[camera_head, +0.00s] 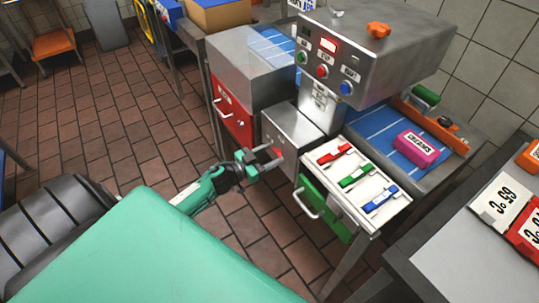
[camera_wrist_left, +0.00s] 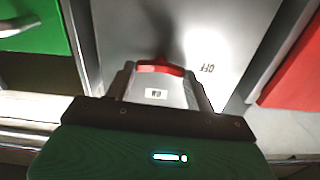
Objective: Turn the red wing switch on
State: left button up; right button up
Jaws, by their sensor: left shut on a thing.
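The red wing switch (camera_wrist_left: 160,68) sits on the front of a grey metal box (camera_head: 291,126) under the machine's control head. In the wrist view it lies crosswise between the fingers of my left gripper (camera_wrist_left: 158,80). In the head view my left gripper (camera_head: 268,158) reaches the box front from the left, shut on the switch, which is mostly hidden by the fingers. An upside-down OFF label (camera_wrist_left: 208,68) shows right of the switch in the wrist view. A small white label (camera_wrist_left: 156,93) shows between the fingers, too small to read surely. My right gripper is not in view.
A red drawer front (camera_head: 232,112) is left of the box. A green drawer (camera_head: 325,208) with a white handle sticks out to its right, below a tray of red, green and blue switches (camera_head: 388,212). The tiled floor in front is clear.

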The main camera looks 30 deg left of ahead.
pick_arm(q)
jog(key=m, duration=0.2)
jog(key=shift+f+m, duration=0.1)
jog(key=shift+m, duration=0.3)
jog(key=m, duration=0.2)
jog(key=shift+d+m+b, duration=0.1)
jog(key=shift+m+b, duration=0.2)
jog(key=shift+m, duration=0.1)
jog(key=m+b, duration=0.1)
jog(key=m, duration=0.2)
jog(key=m+b, duration=0.1)
jog(key=m, duration=0.3)
jog(key=m+b, duration=0.1)
jog(key=m, duration=0.2)
jog(key=shift+s+d+f+m+b, duration=0.1)
jog(key=shift+f+m+b, duration=0.15)
jog(key=shift+m+b, duration=0.05)
jog(key=shift+m, duration=0.6)
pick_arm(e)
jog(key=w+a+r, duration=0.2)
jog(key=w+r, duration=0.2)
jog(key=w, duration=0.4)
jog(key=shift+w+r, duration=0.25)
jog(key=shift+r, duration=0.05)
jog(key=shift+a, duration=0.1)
pick_arm(q)
jog(key=o, duration=1)
